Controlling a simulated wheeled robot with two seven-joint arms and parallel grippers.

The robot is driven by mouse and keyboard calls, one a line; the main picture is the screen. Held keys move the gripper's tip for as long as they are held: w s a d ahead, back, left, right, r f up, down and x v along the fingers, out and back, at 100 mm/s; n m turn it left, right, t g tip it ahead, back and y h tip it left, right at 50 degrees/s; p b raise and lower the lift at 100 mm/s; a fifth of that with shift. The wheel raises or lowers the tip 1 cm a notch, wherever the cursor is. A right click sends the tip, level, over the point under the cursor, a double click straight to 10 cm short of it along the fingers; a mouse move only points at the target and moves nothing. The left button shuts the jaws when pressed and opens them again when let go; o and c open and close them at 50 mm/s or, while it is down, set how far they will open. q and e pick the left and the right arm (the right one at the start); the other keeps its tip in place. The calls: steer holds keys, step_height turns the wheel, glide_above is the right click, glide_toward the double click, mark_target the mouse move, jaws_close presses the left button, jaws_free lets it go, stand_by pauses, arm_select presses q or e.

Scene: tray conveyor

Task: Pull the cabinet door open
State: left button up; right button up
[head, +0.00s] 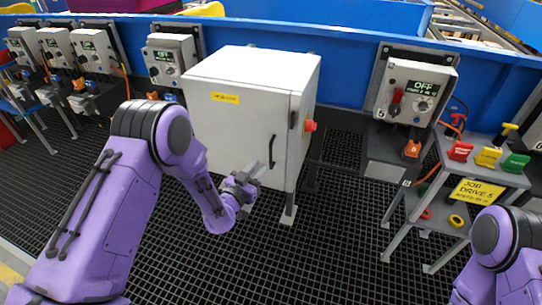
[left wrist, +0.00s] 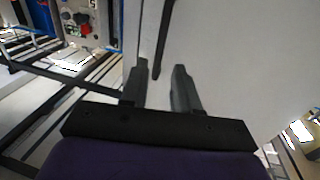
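The white cabinet (head: 245,85) stands in the middle of the head view, with a yellow label on one face and a red knob on the narrower right face. Its door looks shut. My left gripper (head: 256,173) is just below and left of the handle in the head view. In the left wrist view my left gripper (left wrist: 160,70) is open, and the handle's lower end appears between the fingertips; contact is not clear. My right gripper is out of view.
A blue conveyor wall (head: 345,60) runs behind the cabinet. A grey stand (head: 480,172) with coloured switches and a yellow sign is at the right. A control box (head: 415,93) reading OFF is on the wall. Dark grated floor (head: 340,220) lies clear before the cabinet.

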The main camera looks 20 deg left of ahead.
mark_target(270, 157)
arm_select(q)
steer(key=x, duration=0.7)
steer(key=shift+w+d, duration=0.1)
steer(key=shift+w, duration=0.25)
jaws_close()
